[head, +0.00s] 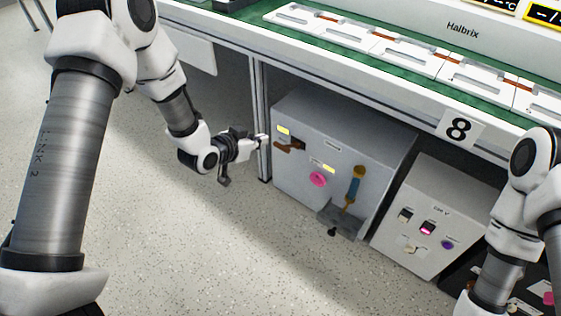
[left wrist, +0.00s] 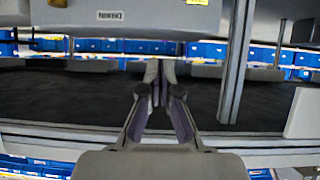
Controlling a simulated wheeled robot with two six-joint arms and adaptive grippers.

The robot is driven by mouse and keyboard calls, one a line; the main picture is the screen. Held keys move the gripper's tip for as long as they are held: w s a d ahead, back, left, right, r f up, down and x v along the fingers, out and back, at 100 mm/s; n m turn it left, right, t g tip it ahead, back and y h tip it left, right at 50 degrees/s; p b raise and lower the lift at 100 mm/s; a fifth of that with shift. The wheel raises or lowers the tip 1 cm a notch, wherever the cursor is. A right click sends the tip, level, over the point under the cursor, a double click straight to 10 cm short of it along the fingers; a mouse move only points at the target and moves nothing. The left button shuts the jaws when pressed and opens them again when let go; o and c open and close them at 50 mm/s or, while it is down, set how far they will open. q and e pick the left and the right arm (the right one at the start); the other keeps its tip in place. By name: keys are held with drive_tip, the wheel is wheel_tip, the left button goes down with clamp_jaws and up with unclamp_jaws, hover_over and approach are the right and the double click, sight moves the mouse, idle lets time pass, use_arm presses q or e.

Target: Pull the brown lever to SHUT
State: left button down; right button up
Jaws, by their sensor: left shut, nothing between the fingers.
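The brown lever (head: 290,147) is on the front face of a grey box (head: 345,128) under the bench, below a small yellow label. It appears to lie roughly sideways; the label text is too small to read. My left gripper (head: 263,140) is shut and empty, just left of the lever and apparently apart from it. In the left wrist view, the closed fingers (left wrist: 157,85) show with nothing between them, and the lever does not show. Only part of my right arm shows in the head view, without its gripper.
The box also bears a pink knob (head: 318,179) and a blue-and-brown handle (head: 354,186). A bench post (head: 263,115) stands close by my left gripper. A second grey box (head: 428,220) stands at the right. The bench edge overhangs the boxes; the speckled floor in front is clear.

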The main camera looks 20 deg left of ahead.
use_arm(q)
drive_tip(key=shift+w+a+f+t+b, duration=0.2)
drive_tip(key=shift+w+b, duration=0.2)
drive_tip(key=shift+b, duration=0.25)
drive_tip(key=shift+w+a+f+t+b, duration=0.1)
drive_tip(key=shift+w+f+t+b, duration=0.1)
drive_tip(key=shift+w+b, duration=0.3)
use_arm(e)
wheel_tip(320, 180, down, 5)
use_arm(q)
drive_tip(key=shift+s, duration=0.2)
drive_tip(key=b, duration=0.5)
hover_over(279, 143)
drive_tip(key=s, duration=0.1)
drive_tip(key=f, duration=0.5)
drive_tip(key=shift+s+d, duration=0.1)
drive_tip(key=shift+d, duration=0.3)
drive_tip(key=f, duration=0.1)
drive_tip(key=f+b, duration=0.1)
drive_tip(key=f, duration=0.1)
drive_tip(key=shift+s+a+f, duration=0.15)
drive_tip(key=shift+s+f, duration=0.05)
drive_tip(key=shift+s, duration=0.15)
use_arm(e)
wheel_tip(279, 143, down, 6)
